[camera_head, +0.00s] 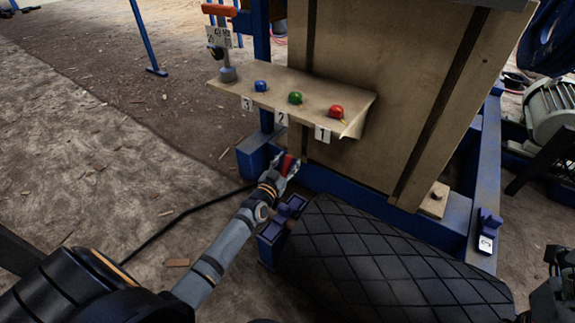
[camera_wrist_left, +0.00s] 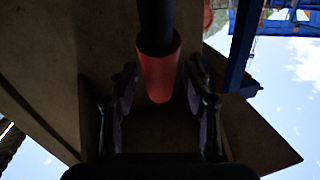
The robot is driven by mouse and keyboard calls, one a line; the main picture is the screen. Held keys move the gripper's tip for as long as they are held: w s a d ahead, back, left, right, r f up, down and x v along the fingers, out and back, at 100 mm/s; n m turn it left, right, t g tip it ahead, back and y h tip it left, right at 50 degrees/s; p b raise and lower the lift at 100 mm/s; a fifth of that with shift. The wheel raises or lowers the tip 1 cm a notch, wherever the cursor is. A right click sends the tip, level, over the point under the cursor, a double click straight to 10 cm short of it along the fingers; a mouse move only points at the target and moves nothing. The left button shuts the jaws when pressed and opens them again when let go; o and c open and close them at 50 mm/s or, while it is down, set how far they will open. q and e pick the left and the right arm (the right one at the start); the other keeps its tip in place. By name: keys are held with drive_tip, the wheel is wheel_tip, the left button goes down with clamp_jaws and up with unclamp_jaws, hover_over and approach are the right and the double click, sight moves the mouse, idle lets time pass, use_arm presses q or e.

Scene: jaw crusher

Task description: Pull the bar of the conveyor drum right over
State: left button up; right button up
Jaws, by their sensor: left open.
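The conveyor drum (camera_head: 395,265) is a black roller with a diamond tread at the lower right of the head view. A bar with a red grip (camera_head: 287,164) shows at the fingertips of my left gripper (camera_head: 284,168), just beyond the drum's left end. In the left wrist view the bar is dark with a red sleeve (camera_wrist_left: 158,78) at its end. The sleeve lies between the two spread fingers of my left gripper (camera_wrist_left: 160,100), with a gap visible on each side. The bar's far end is hidden. My right gripper (camera_head: 555,292) shows only partly at the right edge, its jaws unclear.
A tan shelf (camera_head: 310,92) with blue (camera_head: 261,86), green (camera_head: 295,98) and red (camera_head: 336,111) knobs stands above my left gripper. An orange-handled lever (camera_head: 219,11) is at its left. Blue frame beams (camera_head: 350,188) run behind the drum. A cable lies on the open ground at left.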

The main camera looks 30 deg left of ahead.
use_arm(q)
drive_tip(key=shift+c, duration=0.2)
clamp_jaws()
drive_tip(key=shift+s, duration=0.1)
